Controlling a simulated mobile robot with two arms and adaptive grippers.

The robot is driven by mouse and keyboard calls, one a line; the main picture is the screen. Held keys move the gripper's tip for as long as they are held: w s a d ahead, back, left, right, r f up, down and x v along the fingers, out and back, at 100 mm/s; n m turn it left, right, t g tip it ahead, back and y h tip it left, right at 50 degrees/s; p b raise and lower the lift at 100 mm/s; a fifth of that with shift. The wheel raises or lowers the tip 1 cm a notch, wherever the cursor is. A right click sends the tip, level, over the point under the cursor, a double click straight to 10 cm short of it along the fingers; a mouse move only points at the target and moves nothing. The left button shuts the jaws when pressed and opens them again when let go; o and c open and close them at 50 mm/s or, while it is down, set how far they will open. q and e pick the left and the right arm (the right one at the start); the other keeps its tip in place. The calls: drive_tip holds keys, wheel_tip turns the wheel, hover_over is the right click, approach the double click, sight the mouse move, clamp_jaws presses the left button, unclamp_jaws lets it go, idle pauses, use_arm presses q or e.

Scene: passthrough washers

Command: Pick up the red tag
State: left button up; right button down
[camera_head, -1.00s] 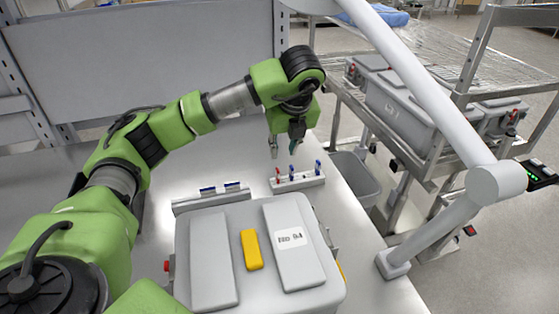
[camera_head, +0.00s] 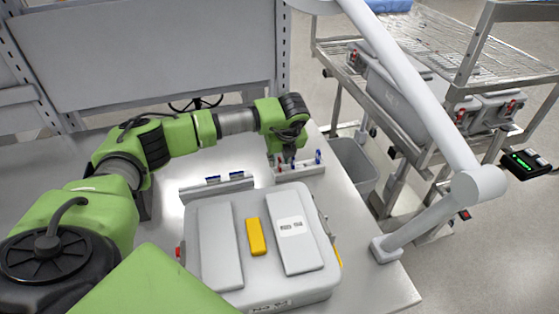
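The red tag (camera_head: 279,167) shows as a small red upright piece at the left end of a light grey holder (camera_head: 312,169) on the table. My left gripper (camera_head: 288,158) points down at the holder, its dark fingers low among the tags and close to the red one. The fingers partly hide the tags, and I cannot tell whether they touch or grip one. A blue tag (camera_head: 318,157) stands at the holder's right end. My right gripper is not in view.
A grey lidded case (camera_head: 222,245) with a yellow piece (camera_head: 255,236) stands in front of the holder. A second holder with blue tags (camera_head: 215,189) is to the left.

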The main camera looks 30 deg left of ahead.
use_arm(q)
drive_tip(key=shift+w+a+f, duration=0.1)
drive_tip(key=shift+f, duration=0.25)
clamp_jaws()
drive_tip(key=shift+r, duration=0.1)
